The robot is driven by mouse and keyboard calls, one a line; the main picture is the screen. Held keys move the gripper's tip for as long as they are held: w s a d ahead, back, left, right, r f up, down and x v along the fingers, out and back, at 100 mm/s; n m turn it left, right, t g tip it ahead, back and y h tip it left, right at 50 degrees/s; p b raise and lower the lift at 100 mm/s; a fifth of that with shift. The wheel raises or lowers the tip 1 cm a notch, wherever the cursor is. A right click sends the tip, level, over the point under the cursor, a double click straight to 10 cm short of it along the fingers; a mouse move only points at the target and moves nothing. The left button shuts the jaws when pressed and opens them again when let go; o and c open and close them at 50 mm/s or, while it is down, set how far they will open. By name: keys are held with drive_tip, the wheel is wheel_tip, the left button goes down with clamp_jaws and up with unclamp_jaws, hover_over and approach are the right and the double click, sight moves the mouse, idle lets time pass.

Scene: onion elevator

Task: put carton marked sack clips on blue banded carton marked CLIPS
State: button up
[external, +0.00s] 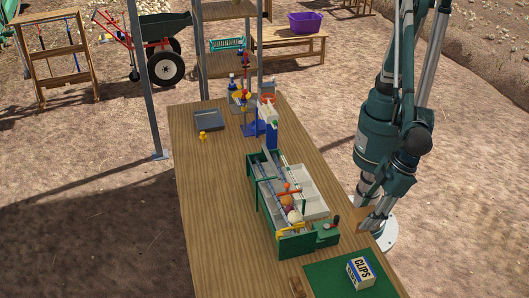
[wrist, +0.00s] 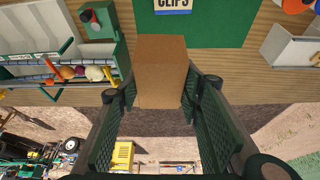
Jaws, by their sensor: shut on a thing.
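A plain brown carton (wrist: 161,72) is held between the two green fingers of my gripper (wrist: 160,92) in the wrist view. No lettering shows on its visible faces, so I cannot read its marking. The blue banded carton marked CLIPS (external: 361,272) stands on a green mat (external: 322,279) at the table's near end in the external view. It also shows at the top edge of the wrist view (wrist: 172,5), partly cut off, beyond the held carton and apart from it in the picture.
The green onion elevator (external: 287,205) with its channels and several onions stands mid-table, left of the mat in the wrist view. A grey tray (external: 210,120) lies at the far left. A light open box (wrist: 292,46) is at the right in the wrist view. Bare mat surrounds the CLIPS carton.

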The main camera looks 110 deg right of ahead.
drive_tip(key=s+a, duration=0.2)
drive_tip(key=a, duration=0.1)
drive_tip(key=shift+s+f+n, duration=0.15)
drive_tip(key=shift+f+n, duration=0.05)
drive_tip(key=shift+n, duration=0.1)
wheel_tip(320, 180, down, 11)
drive_tip(key=shift+a, duration=0.15)
drive_tip(key=shift+s, duration=0.1)
approach(357, 269)
drive_tip(key=shift+w, duration=0.8)
drive_tip(key=shift+f, duration=0.1)
drive_tip(key=shift+f, duration=1.75)
drive_tip(key=shift+f, duration=0.15)
